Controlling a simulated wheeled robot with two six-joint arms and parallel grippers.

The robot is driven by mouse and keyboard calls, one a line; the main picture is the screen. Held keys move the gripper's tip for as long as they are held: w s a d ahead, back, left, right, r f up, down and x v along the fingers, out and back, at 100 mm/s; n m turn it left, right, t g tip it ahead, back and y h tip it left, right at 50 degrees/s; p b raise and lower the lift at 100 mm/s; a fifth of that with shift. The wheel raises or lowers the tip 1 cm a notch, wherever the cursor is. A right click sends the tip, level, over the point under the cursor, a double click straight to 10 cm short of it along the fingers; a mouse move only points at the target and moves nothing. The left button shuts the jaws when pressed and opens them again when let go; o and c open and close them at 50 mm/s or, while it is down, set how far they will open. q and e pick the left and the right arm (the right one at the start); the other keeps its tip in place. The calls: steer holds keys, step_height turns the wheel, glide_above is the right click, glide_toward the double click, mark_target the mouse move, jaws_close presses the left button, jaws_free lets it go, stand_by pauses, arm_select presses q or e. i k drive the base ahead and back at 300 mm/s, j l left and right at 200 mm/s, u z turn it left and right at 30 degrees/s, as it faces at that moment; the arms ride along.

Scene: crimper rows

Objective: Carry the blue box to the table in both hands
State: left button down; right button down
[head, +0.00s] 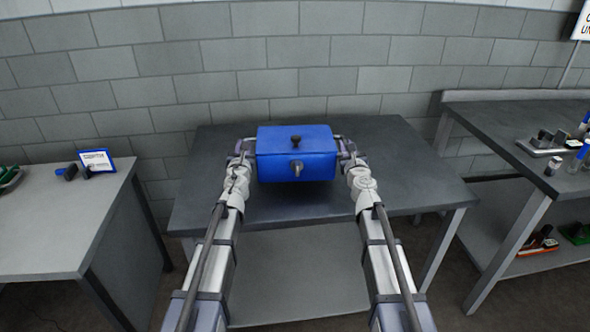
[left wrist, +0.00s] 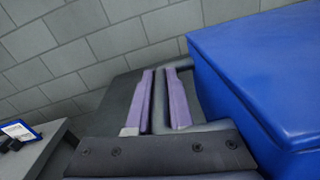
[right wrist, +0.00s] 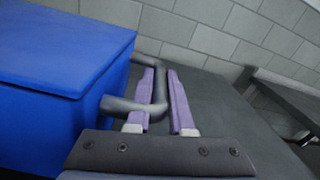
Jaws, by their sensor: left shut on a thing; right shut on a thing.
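The blue box (head: 296,154) has a dark knob on its lid and a grey fitting on its front. It is level over the middle of the dark table (head: 400,165). A shadow lies on the tabletop below it; I cannot tell for sure whether the box touches the table. My left gripper (head: 243,152) is shut on the handle at the box's left side. My right gripper (head: 347,152) is shut on the handle at its right side. In the right wrist view the grey handle (right wrist: 130,104) runs between the purple fingers.
A grey table (head: 60,215) with a small blue-framed sign (head: 97,161) stands at the left. A workbench (head: 500,115) with tools and a lower shelf stands at the right. A block wall (head: 200,60) is close behind. The dark tabletop is clear around the box.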

mark_target(37, 226)
steer(key=u, duration=1.4)
steer(key=i+u, duration=0.1)
steer(key=u, duration=0.15)
steer(key=i+j, duration=0.2)
steer(key=i, duration=0.2)
steer(key=i+j, duration=0.2)
steer(key=i, duration=0.2)
